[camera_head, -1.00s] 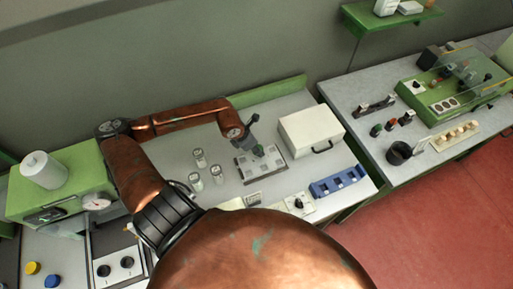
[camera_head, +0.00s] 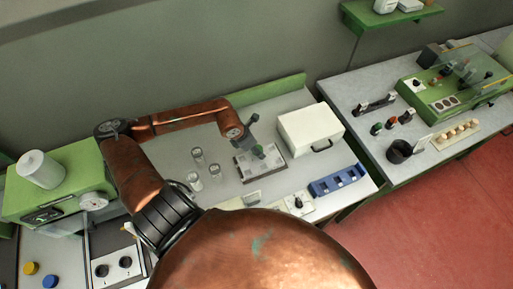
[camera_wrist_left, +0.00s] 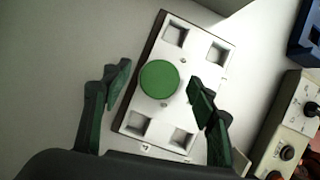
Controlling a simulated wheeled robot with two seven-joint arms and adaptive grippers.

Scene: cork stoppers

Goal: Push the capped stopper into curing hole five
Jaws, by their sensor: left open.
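The capped stopper (camera_head: 258,151) shows a round green cap and stands near the middle of the pale curing plate (camera_head: 246,172). In the left wrist view the cap (camera_wrist_left: 160,79) hides the plate's centre, so I cannot tell how deep the stopper sits. Square holes show towards the corners of the plate (camera_wrist_left: 187,66). My left gripper (camera_wrist_left: 158,84) is open, with its green-padded fingers apart on either side of the cap. In the head view my left gripper (camera_head: 252,138) is just above the plate. My right gripper is not in view.
Several clear jars (camera_head: 197,155) stand left of the plate. A white case (camera_head: 310,131) stands to its right, and a blue block (camera_head: 337,181) is at front right. A control box with a dark knob (camera_head: 297,203) is in front. Green machines stand on the benches at both sides.

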